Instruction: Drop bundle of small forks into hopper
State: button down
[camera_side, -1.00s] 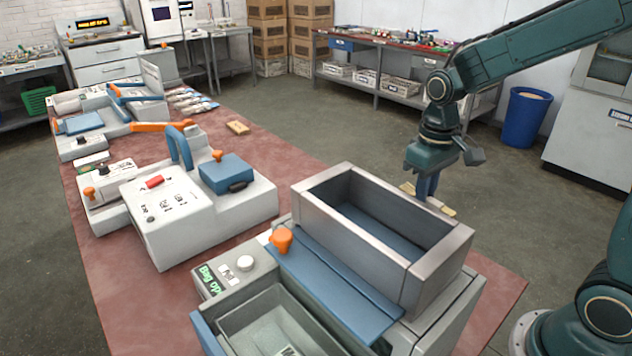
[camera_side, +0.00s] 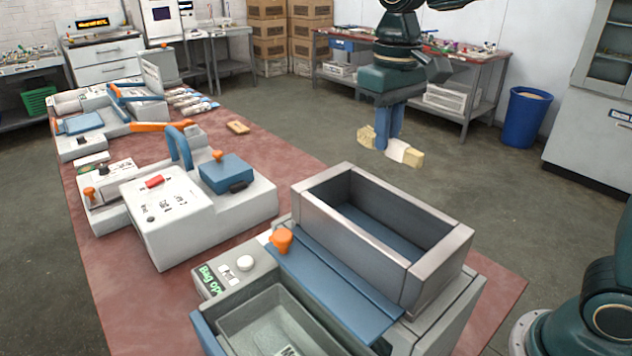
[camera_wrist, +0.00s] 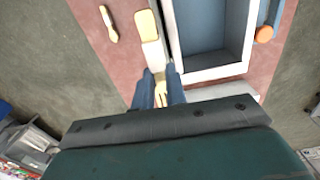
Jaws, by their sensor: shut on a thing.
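My gripper (camera_side: 388,148) has blue fingers shut on a bundle of small wooden forks (camera_side: 415,159) with a white band. The bundle hangs roughly level in the air, behind the hopper (camera_side: 455,256) in the side view and above its rim. The hopper is an open-topped grey metal box with a blue inside; no forks show in it. In the wrist view my gripper (camera_wrist: 158,93) grips the bundle (camera_wrist: 147,24), which lies alongside the hopper's left wall, outside its opening. The hopper's pale rim (camera_wrist: 205,73) shows to the right.
An orange knob (camera_side: 281,239) and a grey tray (camera_side: 235,325) are in front of the hopper. A white press machine (camera_side: 165,225) stands left on the red table (camera_side: 110,285). A small wooden piece (camera_side: 237,127) lies farther back. The air above the hopper is clear.

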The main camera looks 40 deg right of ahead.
notch_tip(320, 180, up, 13)
send_over(374, 199)
jog(key=s+a, duration=0.3)
jog(key=a, duration=0.2)
jog(key=shift+s+r, duration=0.3)
jog(key=shift+r, duration=0.4)
jog(key=shift+f, duration=0.1)
jog(key=shift+f, duration=9.95)
jog(key=shift+f, duration=0.6)
jog(key=c, duration=1.4)
grip_release()
jog(key=shift+c, duration=0.2)
jog(key=shift+r, duration=0.15)
